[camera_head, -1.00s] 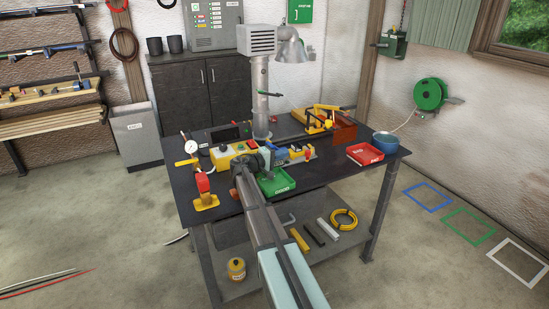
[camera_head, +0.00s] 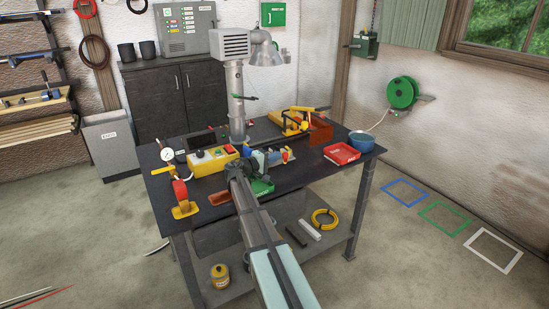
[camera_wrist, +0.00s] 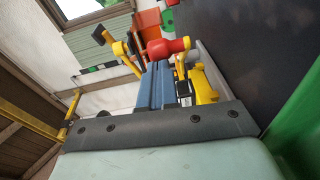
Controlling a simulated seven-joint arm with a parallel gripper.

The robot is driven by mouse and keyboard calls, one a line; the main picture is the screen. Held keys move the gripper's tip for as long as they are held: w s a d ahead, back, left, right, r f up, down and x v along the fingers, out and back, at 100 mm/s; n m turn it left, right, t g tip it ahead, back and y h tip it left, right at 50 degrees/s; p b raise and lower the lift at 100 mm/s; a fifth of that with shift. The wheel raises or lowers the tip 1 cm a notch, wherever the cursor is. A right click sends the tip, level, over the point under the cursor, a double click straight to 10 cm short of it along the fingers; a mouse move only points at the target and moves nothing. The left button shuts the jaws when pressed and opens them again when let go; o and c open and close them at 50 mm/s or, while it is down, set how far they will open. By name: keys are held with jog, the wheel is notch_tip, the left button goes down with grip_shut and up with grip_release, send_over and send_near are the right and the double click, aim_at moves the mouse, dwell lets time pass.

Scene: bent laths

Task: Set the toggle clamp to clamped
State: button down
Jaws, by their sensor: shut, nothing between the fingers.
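The toggle clamp (camera_head: 288,154) stands on the dark bench, right of my wrist in the head view. It is yellow with a red-tipped handle. In the wrist view its red handle grip (camera_wrist: 166,47) lies just beyond my fingertips, and its yellow body (camera_wrist: 203,86) is to their right. The handle's exact position is hard to read. My gripper (camera_wrist: 158,66) is shut and empty, its two blue fingers side by side and pointing towards the red grip. I cannot tell whether they touch it. In the head view my gripper (camera_head: 275,157) is small and partly hidden by my arm.
A yellow control box (camera_head: 208,163) and a grey column (camera_head: 236,100) stand behind my wrist. A green tray (camera_head: 262,187) sits by my arm. A red tray (camera_head: 342,154) and a blue pot (camera_head: 361,141) are at the right. A red-and-yellow device (camera_head: 182,200) is at front left.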

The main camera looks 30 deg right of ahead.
aim_at(287, 156)
jog(key=shift+s, duration=0.15)
jog(key=shift+s+d+n+t, duration=0.15)
jog(key=shift+s+n+t, duration=0.1)
jog(key=shift+n+t, duration=0.2)
jog(key=shift+s, duration=0.1)
jog(key=shift+s+d+n+t+y, duration=0.25)
jog(key=shift+s+d+n+t, duration=0.25)
jog(key=shift+t, duration=0.35)
jog(key=shift+s+d+n+t+y, duration=0.3)
jog(key=shift+s+n+t, duration=0.15)
jog(key=shift+s+t, duration=0.3)
jog(key=s+d+n+t+y, duration=0.1)
jog(key=t, duration=0.1)
jog(key=d+n+t+y, duration=0.1)
jog(key=n+t, duration=0.1)
jog(key=shift+s+d, duration=0.25)
jog(key=shift+s, duration=0.1)
jog(key=shift+s+d, duration=0.25)
jog(key=shift+d, duration=0.4)
jog(key=shift+s+d, duration=0.25)
jog(key=shift+d, duration=0.35)
jog(key=shift+s+d, duration=0.25)
jog(key=shift+d, duration=0.4)
jog(key=shift+s+d, duration=0.25)
jog(key=shift+d, duration=1)
